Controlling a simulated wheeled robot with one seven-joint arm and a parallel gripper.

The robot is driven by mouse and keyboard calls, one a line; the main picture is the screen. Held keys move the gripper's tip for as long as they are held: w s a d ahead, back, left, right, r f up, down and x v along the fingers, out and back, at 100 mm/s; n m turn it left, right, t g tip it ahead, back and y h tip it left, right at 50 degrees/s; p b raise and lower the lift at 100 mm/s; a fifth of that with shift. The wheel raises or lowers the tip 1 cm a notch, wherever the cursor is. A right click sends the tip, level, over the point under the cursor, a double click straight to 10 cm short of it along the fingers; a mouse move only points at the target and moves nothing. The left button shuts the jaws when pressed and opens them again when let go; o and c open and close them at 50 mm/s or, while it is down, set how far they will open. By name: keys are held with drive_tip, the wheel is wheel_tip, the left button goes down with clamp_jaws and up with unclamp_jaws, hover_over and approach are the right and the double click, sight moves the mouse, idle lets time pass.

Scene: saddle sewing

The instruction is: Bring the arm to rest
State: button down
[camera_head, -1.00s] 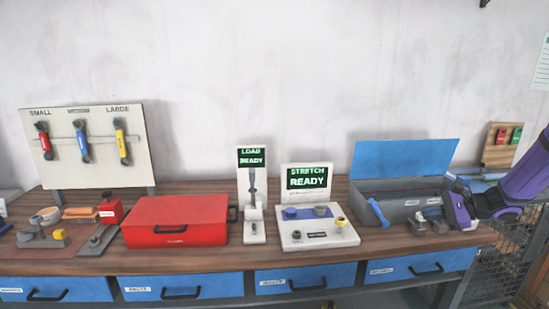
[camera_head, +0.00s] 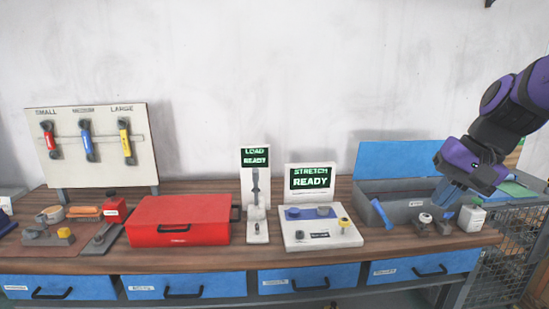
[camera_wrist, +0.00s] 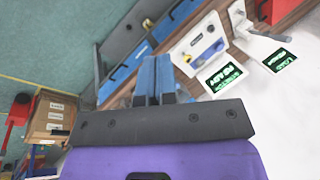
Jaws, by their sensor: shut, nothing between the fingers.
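My gripper (camera_head: 446,192) is at the right of the head view, above the right end of the wooden bench (camera_head: 220,262). It is purple with blue fingers and points down. In the wrist view the blue fingers (camera_wrist: 154,80) lie side by side, shut, with nothing seen between them. Below the gripper are small metal fixtures (camera_head: 425,222) and a white block (camera_head: 471,218) on the bench. The gripper hides part of the open blue-lidded box (camera_head: 403,211).
A stretch station (camera_head: 318,232) and a load station (camera_head: 256,205) stand mid-bench, both screens reading READY. A closed red case (camera_head: 180,221) is left of them. A tool board (camera_head: 90,145) stands at the back left. The wall space above the bench is clear.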

drive_tip(key=s+r+n+t+h, duration=0.1)
drive_tip(key=s+n+h, duration=0.1)
drive_tip(key=s, duration=0.4)
drive_tip(key=s+r+n+t+h, duration=0.1)
drive_tip(key=s+r+n+t, duration=0.1)
drive_tip(key=s, duration=0.5)
drive_tip(key=shift+s+r+n+h, duration=0.3)
drive_tip(key=shift+n+h, duration=0.1)
drive_tip(key=shift+d, duration=0.1)
